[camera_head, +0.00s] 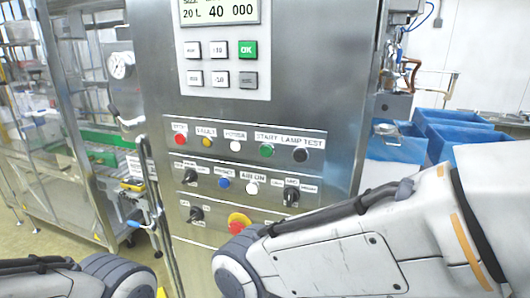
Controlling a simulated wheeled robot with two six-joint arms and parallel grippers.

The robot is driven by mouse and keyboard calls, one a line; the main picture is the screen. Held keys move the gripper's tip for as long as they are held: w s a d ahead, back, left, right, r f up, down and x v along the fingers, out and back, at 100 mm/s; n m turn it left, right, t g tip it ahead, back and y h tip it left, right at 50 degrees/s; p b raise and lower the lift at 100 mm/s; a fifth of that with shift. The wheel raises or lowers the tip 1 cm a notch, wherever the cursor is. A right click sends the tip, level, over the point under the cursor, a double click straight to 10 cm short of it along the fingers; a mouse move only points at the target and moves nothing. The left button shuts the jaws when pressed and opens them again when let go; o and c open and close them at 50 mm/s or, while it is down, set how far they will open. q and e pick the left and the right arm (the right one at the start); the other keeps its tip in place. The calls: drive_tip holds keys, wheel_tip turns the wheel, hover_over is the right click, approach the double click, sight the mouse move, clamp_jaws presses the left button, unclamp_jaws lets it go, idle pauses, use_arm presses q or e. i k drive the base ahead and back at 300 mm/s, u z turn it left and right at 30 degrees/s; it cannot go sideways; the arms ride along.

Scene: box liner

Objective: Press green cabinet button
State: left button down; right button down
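A steel control cabinet (300,20) stands upright in front of me. A round green button (266,150) sits in its upper button row, below the "START" label. It is unobstructed and no gripper touches it. A square green "OK" key (247,50) is on the keypad above, under the display. My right arm reaches in from the right across the lower cabinet front, below the green button. Part of my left arm shows at the bottom left. Neither gripper's fingers can be seen.
Red (180,139), yellow (207,142), white (235,146) and black (300,155) buttons share the green button's row. A red emergency knob (238,222) sits lower, close to my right arm. Blue bins (455,140) stand at the right. A framed glass machine (70,110) stands at the left.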

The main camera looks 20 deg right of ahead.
sight(266, 151)
drive_tip(key=z, duration=1.8)
drive_tip(key=k, duration=0.5)
drive_tip(key=u, duration=0.65)
